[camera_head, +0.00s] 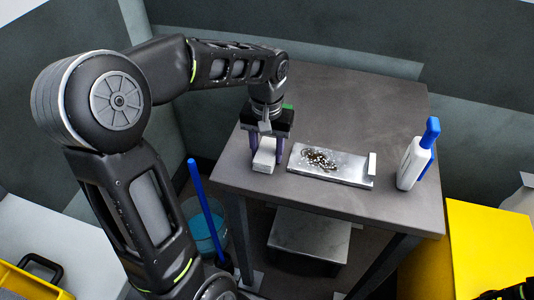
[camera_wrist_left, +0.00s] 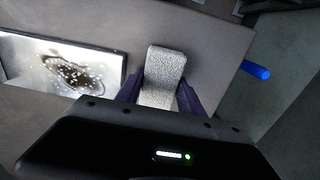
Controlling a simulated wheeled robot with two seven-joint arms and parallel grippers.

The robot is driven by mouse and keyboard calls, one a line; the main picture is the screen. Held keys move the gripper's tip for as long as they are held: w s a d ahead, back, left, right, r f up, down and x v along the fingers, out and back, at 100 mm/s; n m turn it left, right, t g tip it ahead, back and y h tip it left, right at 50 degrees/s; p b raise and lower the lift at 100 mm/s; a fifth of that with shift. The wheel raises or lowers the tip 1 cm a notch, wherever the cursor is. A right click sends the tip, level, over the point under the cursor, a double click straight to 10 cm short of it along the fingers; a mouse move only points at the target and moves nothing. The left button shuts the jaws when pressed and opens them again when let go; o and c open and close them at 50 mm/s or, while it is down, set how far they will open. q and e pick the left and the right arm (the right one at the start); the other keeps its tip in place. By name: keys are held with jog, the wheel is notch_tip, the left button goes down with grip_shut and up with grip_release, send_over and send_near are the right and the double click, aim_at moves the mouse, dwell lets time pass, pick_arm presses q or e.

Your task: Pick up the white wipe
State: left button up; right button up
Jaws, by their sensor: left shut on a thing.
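The white wipe (camera_head: 264,157) is a small pale block-shaped piece near the left front edge of the grey table. My left gripper (camera_head: 266,144) reaches down over it and is shut on it, with its purple fingers on either side. In the left wrist view the wipe (camera_wrist_left: 165,72) sticks out between the two fingers (camera_wrist_left: 160,97), with a speckled, textured surface. I cannot tell whether it touches the table top.
A metal plate (camera_head: 335,172) with a brown, speckled stain lies right of the wipe on the table (camera_head: 370,105). A white bottle with a blue top (camera_head: 414,163) stands at the right. A bucket (camera_head: 207,228) with a blue handle stands below left. A yellow surface (camera_head: 485,250) is at lower right.

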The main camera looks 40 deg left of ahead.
aim_at(267, 150)
pick_arm(q)
jog(key=shift+c, duration=0.9)
notch_tip(267, 150, up, 10)
jog(key=shift+r, duration=0.1)
